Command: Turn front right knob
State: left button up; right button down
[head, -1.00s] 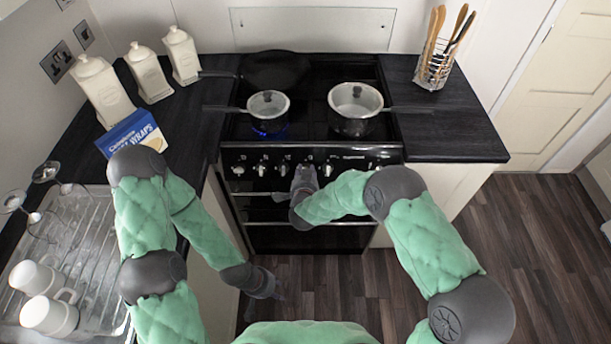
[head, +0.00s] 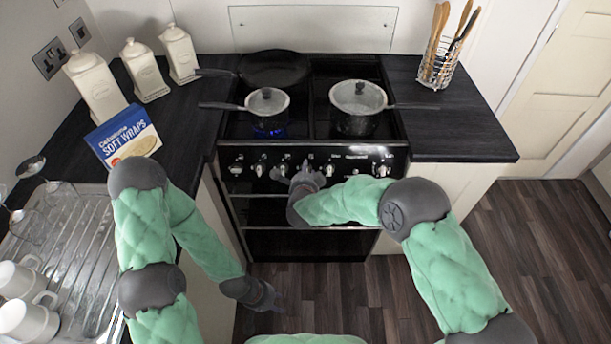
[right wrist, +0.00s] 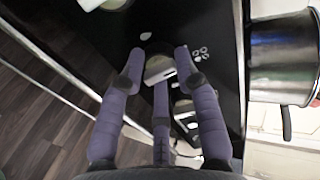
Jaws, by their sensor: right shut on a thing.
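The black cooker (head: 300,150) has a row of silver knobs along its front panel. My right gripper (head: 303,174) is at the panel, left of its middle. In the right wrist view its fingers (right wrist: 158,75) are shut around one silver knob (right wrist: 158,68), whose outer end shows between them. In the head view the gripper hides that knob. Other knobs show to its left (head: 259,168) and right (head: 329,169). Which burner the held knob serves is unclear. My left gripper (head: 270,300) hangs low above the floor, away from the cooker; its finger opening is unclear.
A small lidded pot (head: 267,103) stands over a blue flame at front left. A larger lidded pot (head: 357,103) stands at right, its handle pointing right. A frying pan (head: 274,68) is at the back left. A wraps box (head: 124,137) and canisters stand on the left counter.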

jog(key=shift+w+d+r+m+b, duration=0.25)
jog(key=shift+r+m+b, duration=0.1)
jog(key=shift+m, duration=0.35)
jog(key=c, duration=1)
grip_release()
jog(key=shift+c, duration=0.2)
jog(key=shift+o, duration=0.7)
jog(key=shift+d+f, duration=0.1)
jog(key=shift+f, duration=0.1)
jog(key=shift+s, duration=0.1)
jog(key=shift+s, duration=0.2)
jog(key=v, duration=1.1)
jog(key=shift+s+r, duration=0.2)
jog(key=shift+s, duration=0.05)
